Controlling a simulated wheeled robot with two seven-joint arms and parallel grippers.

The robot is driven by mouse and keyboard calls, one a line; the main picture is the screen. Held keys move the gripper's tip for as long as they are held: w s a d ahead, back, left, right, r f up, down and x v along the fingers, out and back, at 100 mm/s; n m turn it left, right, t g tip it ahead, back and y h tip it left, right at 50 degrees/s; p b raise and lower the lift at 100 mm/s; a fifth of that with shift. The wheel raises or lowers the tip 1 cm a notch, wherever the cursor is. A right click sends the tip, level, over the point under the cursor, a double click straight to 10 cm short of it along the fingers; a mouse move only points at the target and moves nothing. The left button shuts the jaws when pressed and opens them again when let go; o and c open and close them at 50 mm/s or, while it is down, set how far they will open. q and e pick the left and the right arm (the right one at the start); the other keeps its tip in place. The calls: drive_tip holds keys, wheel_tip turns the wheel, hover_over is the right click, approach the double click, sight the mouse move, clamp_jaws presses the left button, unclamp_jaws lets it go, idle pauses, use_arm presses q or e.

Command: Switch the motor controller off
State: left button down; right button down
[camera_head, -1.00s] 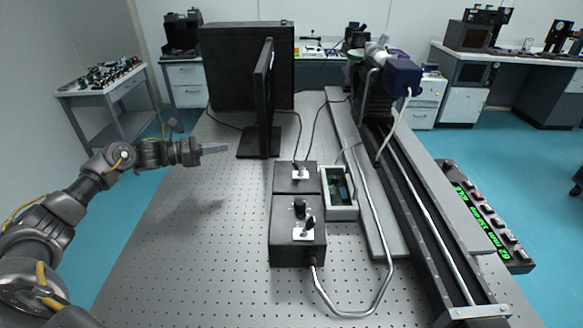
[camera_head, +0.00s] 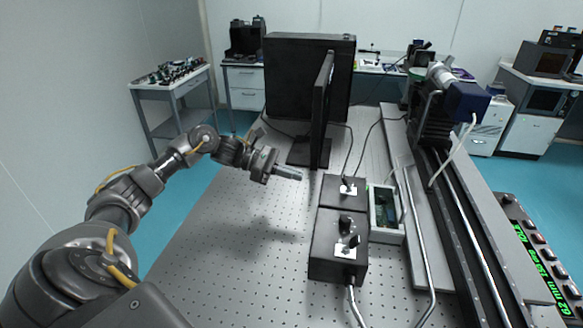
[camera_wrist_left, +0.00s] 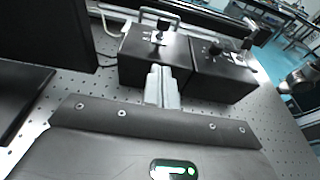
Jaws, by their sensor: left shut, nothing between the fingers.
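Two black boxes stand on the perforated table. The smaller, farther box (camera_head: 329,197) has one toggle switch (camera_head: 348,189) on a white plate. The larger, nearer box (camera_head: 336,262) has a black knob (camera_head: 346,224) and a toggle switch (camera_head: 346,247) on a white plate. I cannot tell which is the motor controller. My left gripper (camera_head: 300,176) is shut and empty, above the table left of the smaller box and apart from it. In the left wrist view its fingers (camera_wrist_left: 162,85) point towards the smaller box (camera_wrist_left: 137,66), with the larger box (camera_wrist_left: 218,80) on the right.
A thin monitor (camera_head: 322,110) stands behind the boxes. An open-topped case (camera_head: 386,213) sits right of them, beside a long rail (camera_head: 465,220). A box with green digits (camera_head: 530,255) is at far right. Cables run from the boxes. The table's left front is clear.

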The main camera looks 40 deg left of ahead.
sight(344, 183)
use_arm(q)
drive_tip(key=w+d+p, duration=0.1)
drive_tip(key=d, duration=0.1)
drive_tip(key=w+d+p, duration=0.1)
drive_tip(key=d+p, duration=0.1)
drive_tip(key=d, duration=0.1)
drive_tip(key=w+d+p, duration=0.1)
drive_tip(key=d, duration=0.1)
drive_tip(key=shift+w+d+r+p, duration=0.15)
drive_tip(key=shift+w+d+p, duration=0.15)
drive_tip(key=shift+w+d, duration=0.1)
drive_tip(key=shift+w+d+r, duration=0.1)
drive_tip(key=shift+w+d, duration=0.1)
drive_tip(key=shift+d, duration=0.25)
drive_tip(key=shift+a, duration=0.1)
